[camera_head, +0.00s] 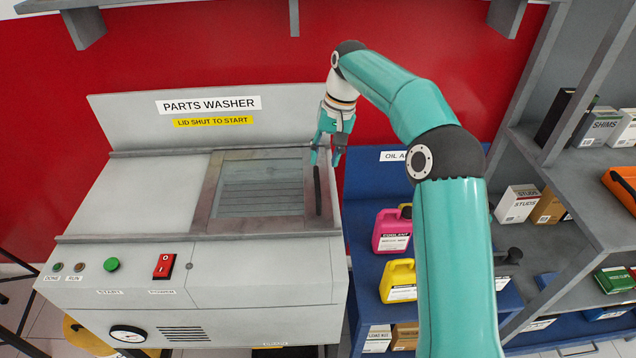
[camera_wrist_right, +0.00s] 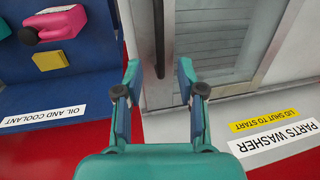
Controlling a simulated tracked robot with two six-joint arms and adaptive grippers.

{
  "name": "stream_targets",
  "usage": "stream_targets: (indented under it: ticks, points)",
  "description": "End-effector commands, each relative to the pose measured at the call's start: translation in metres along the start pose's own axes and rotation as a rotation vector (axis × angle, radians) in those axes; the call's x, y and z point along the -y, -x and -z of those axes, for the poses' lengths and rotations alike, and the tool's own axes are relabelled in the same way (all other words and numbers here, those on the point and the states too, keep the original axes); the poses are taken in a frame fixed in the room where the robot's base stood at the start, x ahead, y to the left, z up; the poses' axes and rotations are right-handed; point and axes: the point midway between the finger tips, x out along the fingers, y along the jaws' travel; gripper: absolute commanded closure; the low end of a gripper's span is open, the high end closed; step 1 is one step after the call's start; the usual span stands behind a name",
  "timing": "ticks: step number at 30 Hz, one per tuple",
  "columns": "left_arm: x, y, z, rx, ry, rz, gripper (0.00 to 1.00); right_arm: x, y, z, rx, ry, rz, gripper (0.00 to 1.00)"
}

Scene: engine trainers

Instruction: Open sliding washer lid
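The parts washer (camera_head: 150,270) is a grey cabinet. Its lid (camera_head: 212,190), a brownish metal frame around a see-through pane, lies over the right part of the top between two rails. A dark upright bar handle (camera_head: 318,190) is on the lid's right side. My right gripper (camera_head: 325,162) is open and empty, pointing down at the handle's far end. In the right wrist view, the handle (camera_wrist_right: 159,35) appears between the spread fingers of the right gripper (camera_wrist_right: 159,70); I see no contact. The lid's frame (camera_wrist_right: 193,25) shows beside it. My left gripper is out of view.
The plain top panel (camera_head: 140,190) left of the lid is clear. A red power switch (camera_head: 164,266) and green start button (camera_head: 112,265) are on the front. Right of the washer, a blue oil and coolant stand holds a pink jug (camera_head: 392,232) and yellow jug (camera_head: 398,280).

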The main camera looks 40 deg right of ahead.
Motion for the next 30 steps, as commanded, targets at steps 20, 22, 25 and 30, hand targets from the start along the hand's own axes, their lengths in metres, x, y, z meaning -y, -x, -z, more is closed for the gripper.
stream_targets:
  ticks: [20,22,25,30]
  points:
    - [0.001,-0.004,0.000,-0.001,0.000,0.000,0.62,0.000,-0.077,0.000,-0.001,0.000,0.000,0.61]
    - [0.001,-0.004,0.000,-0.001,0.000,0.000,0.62,0.000,-0.077,0.000,-0.001,0.000,0.000,0.61]
    - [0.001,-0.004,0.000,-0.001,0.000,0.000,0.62,0.000,-0.077,0.000,0.000,0.000,0.000,0.64]
    - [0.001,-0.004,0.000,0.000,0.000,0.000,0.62,0.000,-0.077,0.000,0.000,0.000,0.000,0.93]
